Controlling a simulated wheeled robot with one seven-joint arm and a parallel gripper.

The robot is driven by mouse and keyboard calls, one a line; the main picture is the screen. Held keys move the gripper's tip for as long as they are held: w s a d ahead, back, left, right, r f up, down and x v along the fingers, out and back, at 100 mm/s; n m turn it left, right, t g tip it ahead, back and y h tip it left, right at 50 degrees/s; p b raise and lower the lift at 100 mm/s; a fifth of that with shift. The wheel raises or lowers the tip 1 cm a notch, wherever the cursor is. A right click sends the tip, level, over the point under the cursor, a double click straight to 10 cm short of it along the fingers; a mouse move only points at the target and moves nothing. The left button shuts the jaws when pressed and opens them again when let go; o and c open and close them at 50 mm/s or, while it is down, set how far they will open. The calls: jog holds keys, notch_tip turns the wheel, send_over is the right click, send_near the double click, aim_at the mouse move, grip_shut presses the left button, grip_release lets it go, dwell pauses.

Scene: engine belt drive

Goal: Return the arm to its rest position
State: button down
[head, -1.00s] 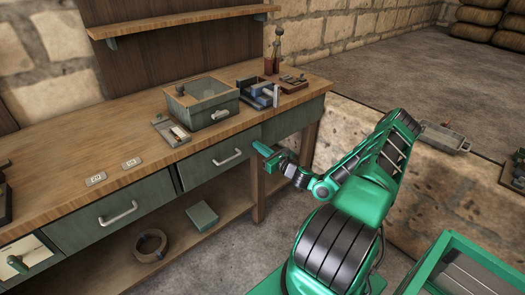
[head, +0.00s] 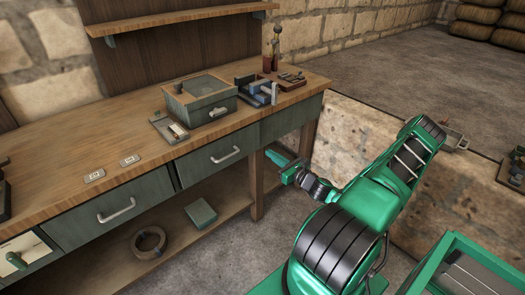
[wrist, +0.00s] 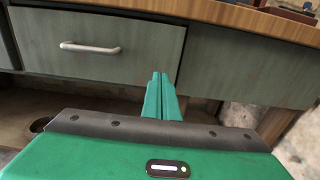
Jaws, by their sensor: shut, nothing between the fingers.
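My gripper (head: 278,158) is at the end of my green arm, in front of the right part of the workbench (head: 150,141). In the wrist view my gripper (wrist: 160,78) shows its two green fingers pressed together with nothing between them. It points toward the bench front, below the top. A closed drawer with a metal handle (wrist: 90,47) lies ahead and to the left in the wrist view. The fingers appear apart from the bench.
A green-grey box (head: 200,105), a small tray (head: 170,129) and a blue device (head: 256,90) stand on the bench. A coiled belt-like ring (head: 148,243) and a green box (head: 201,214) lie on the lower shelf. A low stone wall (head: 345,150) stands behind my arm.

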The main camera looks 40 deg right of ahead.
jog(key=shift+s+d, duration=0.15)
jog(key=shift+s, duration=1.95)
jog(key=s+a+r+n+g+y, duration=0.1)
jog(key=s+a+n+g+y, duration=0.25)
jog(key=a+n+g, duration=0.4)
jog(key=s+a+r+n+g+y, duration=0.15)
jog(key=a+n+g+y, duration=0.25)
jog(key=a+n, duration=0.55)
jog(key=s+d+r+n+g+h, duration=0.1)
jog(key=s+r+n+g+h, duration=0.5)
jog(key=s+r+n, duration=0.6)
jog(key=s+r+h, duration=0.2)
jog(key=s+r, duration=0.8)
jog(key=r, duration=0.1)
jog(key=shift+s, duration=0.3)
jog(key=shift+g, duration=0.25)
